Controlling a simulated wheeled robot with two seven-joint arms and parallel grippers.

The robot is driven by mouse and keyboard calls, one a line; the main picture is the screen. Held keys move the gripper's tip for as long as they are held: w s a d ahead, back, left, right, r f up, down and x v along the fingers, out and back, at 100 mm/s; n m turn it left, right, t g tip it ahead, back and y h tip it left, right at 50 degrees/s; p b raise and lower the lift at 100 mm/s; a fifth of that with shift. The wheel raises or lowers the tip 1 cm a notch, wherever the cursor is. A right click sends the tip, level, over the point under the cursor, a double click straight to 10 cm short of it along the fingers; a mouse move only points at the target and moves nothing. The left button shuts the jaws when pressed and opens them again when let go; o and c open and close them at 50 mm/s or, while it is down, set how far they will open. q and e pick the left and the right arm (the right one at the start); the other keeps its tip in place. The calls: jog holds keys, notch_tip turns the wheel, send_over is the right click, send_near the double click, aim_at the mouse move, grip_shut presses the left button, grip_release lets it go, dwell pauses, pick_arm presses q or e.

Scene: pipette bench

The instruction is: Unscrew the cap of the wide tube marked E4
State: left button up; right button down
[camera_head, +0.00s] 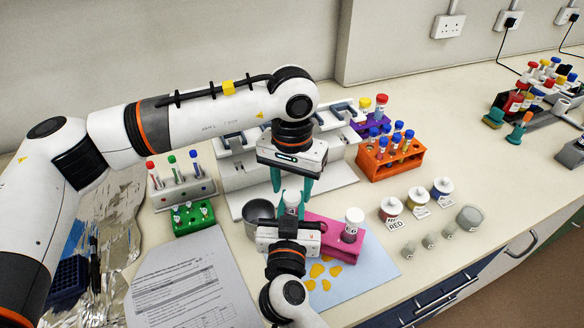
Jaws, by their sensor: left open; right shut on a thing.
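A wide tube with a white cap (291,198) stands upright at the left end of the pink rack (322,222); its marking is too small to read. My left gripper (291,200) points down from above, its teal fingers open on either side of this cap. My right gripper (290,220) comes in from the front and is shut on what appears to be the same tube, below the cap; its fingertips are mostly hidden. A second wide tube with a white cap (353,225) stands in the right part of the pink rack.
A grey cup (259,214) stands just left of the grippers. A white rack (240,180) is behind, an orange rack (391,163) with several tubes at back right. Labelled jars (390,208) stand to the right. A printed sheet (185,280) lies front left.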

pick_arm(q)
jog(key=shift+f, duration=0.6)
jog(key=c, duration=1)
